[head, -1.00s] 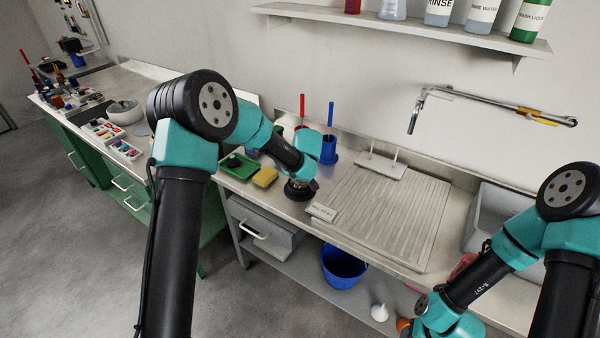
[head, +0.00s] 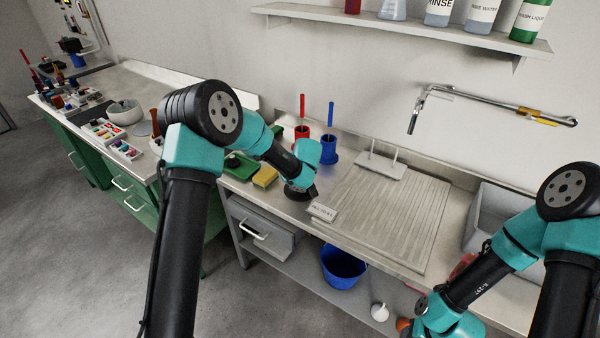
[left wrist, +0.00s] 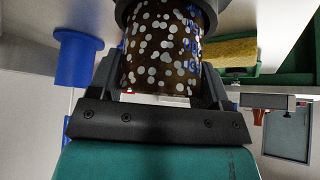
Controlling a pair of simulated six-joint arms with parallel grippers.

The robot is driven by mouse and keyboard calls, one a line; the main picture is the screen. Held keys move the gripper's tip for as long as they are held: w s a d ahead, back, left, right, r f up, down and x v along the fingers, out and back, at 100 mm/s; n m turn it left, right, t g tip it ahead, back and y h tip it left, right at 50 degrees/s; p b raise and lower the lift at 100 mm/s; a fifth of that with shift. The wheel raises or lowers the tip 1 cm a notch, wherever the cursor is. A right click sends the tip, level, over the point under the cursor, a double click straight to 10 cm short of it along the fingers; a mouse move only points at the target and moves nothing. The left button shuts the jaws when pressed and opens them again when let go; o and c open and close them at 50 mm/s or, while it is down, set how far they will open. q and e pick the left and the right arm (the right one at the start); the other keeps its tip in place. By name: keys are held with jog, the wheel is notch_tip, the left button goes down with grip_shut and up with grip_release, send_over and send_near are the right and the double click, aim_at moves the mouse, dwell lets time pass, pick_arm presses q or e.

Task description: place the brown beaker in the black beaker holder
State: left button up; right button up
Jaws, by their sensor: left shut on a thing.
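My left gripper (left wrist: 160,88) is shut on the brown beaker (left wrist: 160,62), which has white spots and blue lettering, in the left wrist view. The table side is at the top of that view. The beaker's lower end meets the dark ring of the black beaker holder (left wrist: 211,14), which seems to surround it; how deep it sits cannot be told. In the head view my left wrist hangs low over the counter at the grey board's left edge, and the beaker cannot be made out there.
A blue holder (head: 329,152) and a red holder (head: 301,132) with upright rods stand behind my left wrist. A green tray (head: 240,166) and yellow sponge (head: 265,177) lie to its left.

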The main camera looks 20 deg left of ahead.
pick_arm(q)
jog(key=shift+f, duration=0.15)
jog(key=o, duration=1)
jog(key=shift+o, duration=0.2)
jog(key=shift+s+d+r, duration=0.15)
jog(key=shift+s+r, duration=0.05)
jog(key=shift+r, duration=0.4)
jog(key=v, duration=1.1)
